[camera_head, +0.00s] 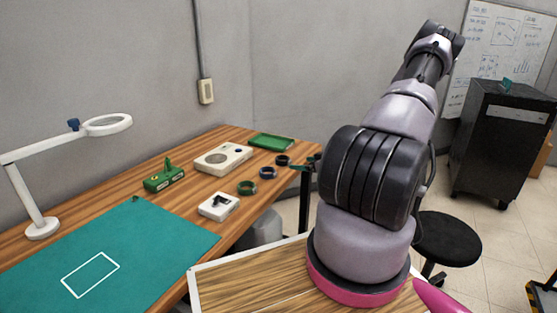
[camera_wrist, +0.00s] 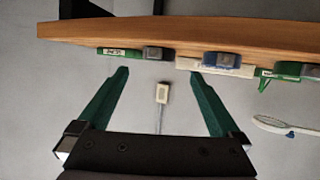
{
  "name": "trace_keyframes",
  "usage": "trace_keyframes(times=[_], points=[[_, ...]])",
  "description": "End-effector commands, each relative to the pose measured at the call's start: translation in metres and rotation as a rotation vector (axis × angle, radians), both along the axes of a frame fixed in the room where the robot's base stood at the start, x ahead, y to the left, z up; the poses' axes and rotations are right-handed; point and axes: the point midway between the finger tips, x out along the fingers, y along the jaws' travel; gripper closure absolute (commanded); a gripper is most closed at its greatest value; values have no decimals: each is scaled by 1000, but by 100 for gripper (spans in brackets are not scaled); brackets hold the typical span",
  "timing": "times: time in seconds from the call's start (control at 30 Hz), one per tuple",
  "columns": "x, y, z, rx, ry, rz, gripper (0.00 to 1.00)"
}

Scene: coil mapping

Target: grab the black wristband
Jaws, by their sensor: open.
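The black wristband (camera_head: 282,160) lies flat on the wooden table near its right end, just behind a dark blue wristband (camera_head: 267,172). A green wristband (camera_head: 247,187) lies in front of the blue one.
A green tray (camera_head: 271,142) and a white device (camera_head: 222,158) stand near the black band. A small white box (camera_head: 218,206), a green device (camera_head: 163,178) and a magnifier lamp (camera_head: 108,125) are farther left. A teal mat (camera_head: 150,240) covers the front left. The wall is behind.

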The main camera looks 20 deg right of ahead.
Motion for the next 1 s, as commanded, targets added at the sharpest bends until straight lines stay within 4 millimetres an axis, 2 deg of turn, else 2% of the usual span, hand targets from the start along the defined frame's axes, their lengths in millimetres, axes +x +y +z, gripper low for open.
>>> trace_keyframes(times=[0.07,0.3,0.6,0.83,1.0], points=[[-4,1,-7,36,-60,-12,0],[-2,5,-10,70,-151,-24,0],[40,16,-18,69,-153,-23,0],[58,20,-21,69,-151,-25,0],[84,25,-24,69,-152,-24,0]])
